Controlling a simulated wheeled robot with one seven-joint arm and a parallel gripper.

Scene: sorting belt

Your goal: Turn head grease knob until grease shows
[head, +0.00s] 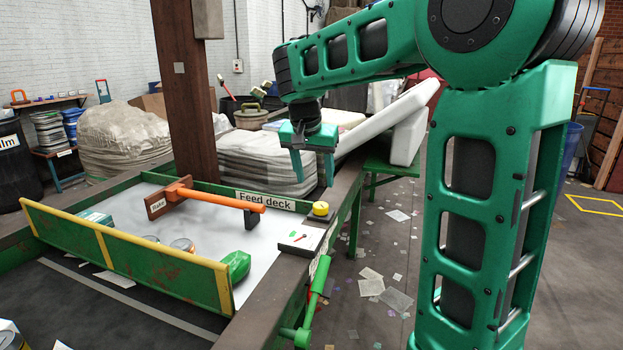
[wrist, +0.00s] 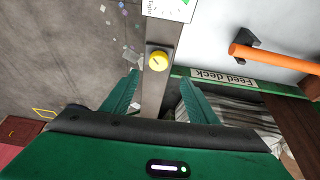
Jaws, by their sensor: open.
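A small yellow knob (head: 321,209) sits on the dark frame rail at the corner of the feed deck in the head view. It also shows in the wrist view (wrist: 158,60), on the rail just beyond my fingertips. My gripper (head: 313,178) is open and empty, pointing down above the knob and apart from it. In the wrist view my gripper's fingers (wrist: 159,82) stand on either side of the rail, and the knob lies between their lines. I cannot make out any grease around the knob.
A white dial card (head: 302,239) with a red pointer lies on the rail near the knob. An orange-handled rake (head: 222,197) lies on the white feed deck (head: 262,263). A green lever (head: 318,275) hangs on the rail's side. Paper scraps litter the floor.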

